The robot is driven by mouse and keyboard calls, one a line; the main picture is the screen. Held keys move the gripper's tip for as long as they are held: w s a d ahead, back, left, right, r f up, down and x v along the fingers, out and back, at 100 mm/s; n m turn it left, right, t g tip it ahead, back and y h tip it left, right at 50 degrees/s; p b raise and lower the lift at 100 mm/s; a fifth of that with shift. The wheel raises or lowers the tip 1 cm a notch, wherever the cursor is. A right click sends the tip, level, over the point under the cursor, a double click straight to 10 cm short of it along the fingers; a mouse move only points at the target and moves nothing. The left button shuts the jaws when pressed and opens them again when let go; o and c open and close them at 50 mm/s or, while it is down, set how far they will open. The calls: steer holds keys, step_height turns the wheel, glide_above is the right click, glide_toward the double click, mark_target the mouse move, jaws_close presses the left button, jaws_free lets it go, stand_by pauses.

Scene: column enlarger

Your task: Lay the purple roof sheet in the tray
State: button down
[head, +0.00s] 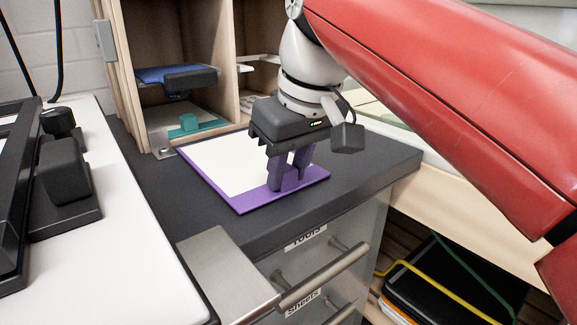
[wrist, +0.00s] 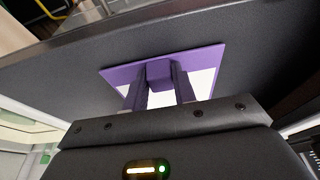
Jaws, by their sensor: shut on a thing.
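The purple roof sheet (head: 245,203) is a flat purple frame around a white middle, with a purple raised grip along its near edge. It appears to lie flat on the dark worktop (head: 345,176). My gripper (head: 289,182) points down over the near edge and is shut on this grip. In the wrist view the fingers of my gripper (wrist: 161,82) stand on either side of the purple grip (wrist: 159,71). The gripper hides part of the sheet. I cannot tell for sure which thing is the tray.
A white surface (head: 130,215) with black equipment is at left. Steel drawer handles (head: 325,274) stick out in front. Black, yellow-edged items (head: 440,285) lie low at right.

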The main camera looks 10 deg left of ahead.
steer(key=c, duration=1.1)
jaws_free()
steer(key=shift+f, duration=0.1)
steer(key=shift+c, duration=0.2)
steer(key=p+v, duration=0.1)
steer(key=v, duration=1.1)
steer(key=shift+w, duration=0.1)
steer(key=d+f+m+t+h, duration=0.1)
steer(key=d+f+m, duration=0.2)
steer(key=d+f, duration=0.5)
steer(key=s+d+f+m+t, duration=0.1)
steer(key=d+f+m, duration=0.3)
steer(key=d+f, duration=0.4)
step_height(320, 180, down, 5)
steer(key=shift+s+d+f+h, duration=0.1)
steer(key=shift+s+d+h, duration=0.15)
steer(key=shift+h, duration=0.15)
steer(key=shift+o, duration=0.5)
steer(key=s+d+f+m, duration=0.1)
steer(key=s+d+f, duration=0.1)
steer(key=f, duration=0.3)
steer(key=s+d+f+m+t+h, duration=0.1)
steer(key=s+d+f, duration=0.1)
steer(key=f, duration=0.4)
steer(key=shift+s+d+m, duration=0.15)
steer(key=shift+d+m, duration=0.1)
steer(key=shift+m, duration=0.15)
